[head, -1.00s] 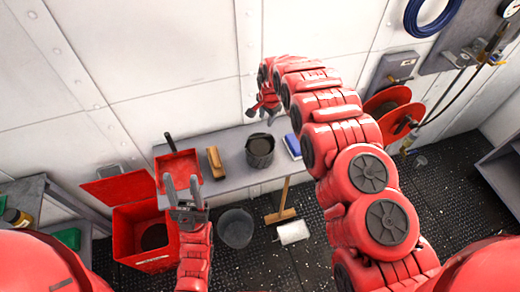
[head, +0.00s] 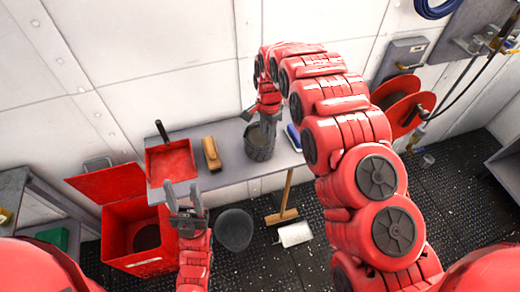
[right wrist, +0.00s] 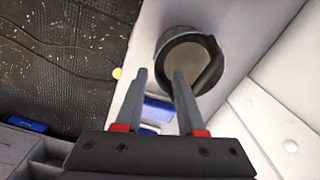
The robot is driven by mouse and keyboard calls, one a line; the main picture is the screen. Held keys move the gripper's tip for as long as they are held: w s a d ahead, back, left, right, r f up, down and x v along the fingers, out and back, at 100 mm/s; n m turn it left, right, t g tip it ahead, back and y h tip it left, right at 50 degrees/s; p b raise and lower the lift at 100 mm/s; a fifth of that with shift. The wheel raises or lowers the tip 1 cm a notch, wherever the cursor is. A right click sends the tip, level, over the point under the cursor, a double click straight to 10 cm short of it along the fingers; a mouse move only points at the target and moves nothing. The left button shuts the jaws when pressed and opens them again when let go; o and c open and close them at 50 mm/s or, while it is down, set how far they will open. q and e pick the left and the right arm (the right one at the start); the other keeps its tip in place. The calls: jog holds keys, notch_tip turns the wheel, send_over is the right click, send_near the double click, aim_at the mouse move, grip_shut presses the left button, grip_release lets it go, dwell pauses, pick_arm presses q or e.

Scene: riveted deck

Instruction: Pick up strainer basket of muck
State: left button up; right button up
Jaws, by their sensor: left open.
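The strainer basket (head: 259,150) is a dark grey round bucket-like vessel on the grey bench, upright, with a grey-brown fill. In the right wrist view the basket (right wrist: 190,42) shows its rim and the fill inside. My right gripper (head: 263,118) is at the basket's top. In the right wrist view the right gripper (right wrist: 160,72) is open; one finger overlaps the rim and opening, the other lies outside the basket. I cannot tell whether either finger touches it. My left gripper (head: 183,186) is open and empty, in front of the bench.
On the bench (head: 230,172) are a red dustpan (head: 170,162), a wooden brush (head: 211,154) and a blue item (head: 293,137). Below are an open red bin (head: 125,228), a grey bucket (head: 234,229) and a broom (head: 283,213). A hose reel (head: 410,108) is at right.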

jog(key=f+p, duration=0.1)
jog(key=f, duration=0.1)
jog(key=d+f+p, duration=0.1)
jog(key=f+p, duration=0.1)
jog(key=shift+w+f, duration=0.1)
jog(key=shift+f, duration=0.3)
jog(key=shift+w+f+p, duration=0.1)
jog(key=shift+f+p, duration=0.25)
jog(key=shift+f, duration=0.55)
grip_shut()
dwell(0.6)
